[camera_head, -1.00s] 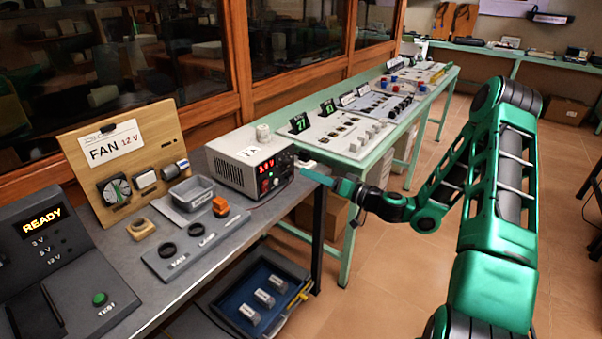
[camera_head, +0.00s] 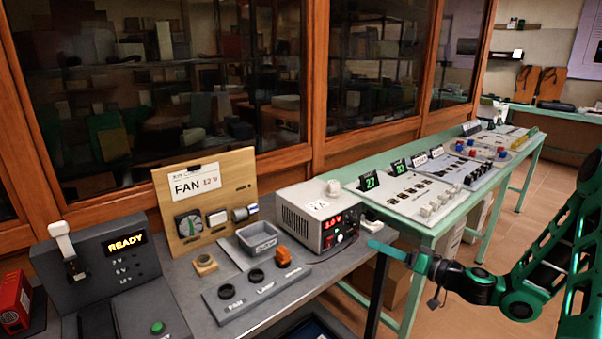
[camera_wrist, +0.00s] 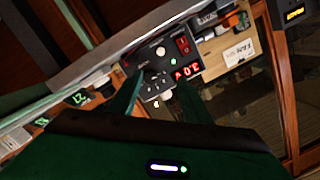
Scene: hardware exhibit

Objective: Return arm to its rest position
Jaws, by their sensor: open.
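My green arm reaches in from the right in the head view, and my gripper (camera_head: 384,249) is just beyond the right end of the grey bench, close to the power supply (camera_head: 320,218). The jaws are open and I see nothing held between them. In the wrist view my gripper (camera_wrist: 158,95) has its two green fingers apart, with the power supply front (camera_wrist: 185,55) and its red lit digits beyond them. The contact between fingers and the supply's small parts is unclear.
The grey bench (camera_head: 345,258) holds a FAN board (camera_head: 240,177), a grey bin (camera_head: 259,238), a dark plate with round sockets (camera_head: 257,290) and a READY tester (camera_head: 110,262). A green table (camera_head: 400,239) with panels runs behind. Tiled floor is open at right.

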